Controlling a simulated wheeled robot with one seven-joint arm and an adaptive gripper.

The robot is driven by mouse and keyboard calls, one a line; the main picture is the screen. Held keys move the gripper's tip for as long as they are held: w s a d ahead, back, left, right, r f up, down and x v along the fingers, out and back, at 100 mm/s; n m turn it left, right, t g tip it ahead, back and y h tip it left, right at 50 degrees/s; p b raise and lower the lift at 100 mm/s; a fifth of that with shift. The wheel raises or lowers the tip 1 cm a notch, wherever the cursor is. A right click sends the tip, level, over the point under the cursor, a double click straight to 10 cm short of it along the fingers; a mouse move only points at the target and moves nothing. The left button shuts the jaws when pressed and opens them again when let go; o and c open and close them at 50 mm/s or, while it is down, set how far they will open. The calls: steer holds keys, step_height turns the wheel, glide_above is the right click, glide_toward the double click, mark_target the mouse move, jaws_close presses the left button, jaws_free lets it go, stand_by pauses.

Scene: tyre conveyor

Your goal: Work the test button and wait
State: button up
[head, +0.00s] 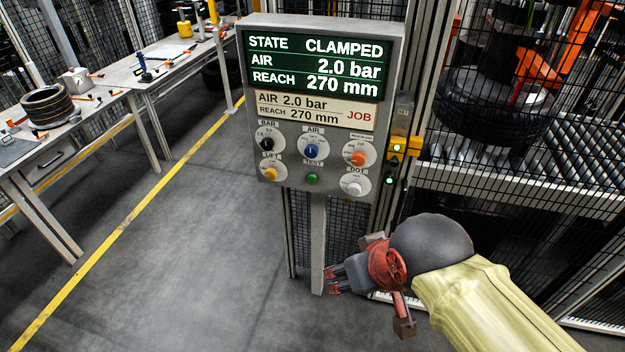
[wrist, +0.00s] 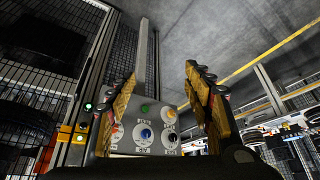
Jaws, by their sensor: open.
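The control panel (head: 250,110) stands on a grey post. Its display (head: 317,63) reads STATE CLAMPED, AIR 2.0 bar, REACH 270 mm. The job card (head: 316,108) below reads AIR 2.0 bar, REACH 270 mm. The green test button (head: 312,179) sits low in the middle, under the TEST label and the blue AIR knob (head: 312,151). In the wrist view the button (wrist: 145,109) shows between the fingers. My gripper (head: 333,281) is open and empty, below the panel and apart from it; it also shows in the wrist view (wrist: 163,70).
Black, orange, yellow and white knobs surround the button. A mesh fence (head: 480,130) encloses stacked tyres (head: 495,100) and a roller conveyor. Workbenches (head: 140,72) stand at left; the floor between is clear.

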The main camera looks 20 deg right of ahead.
steer(key=shift+c, duration=1.4)
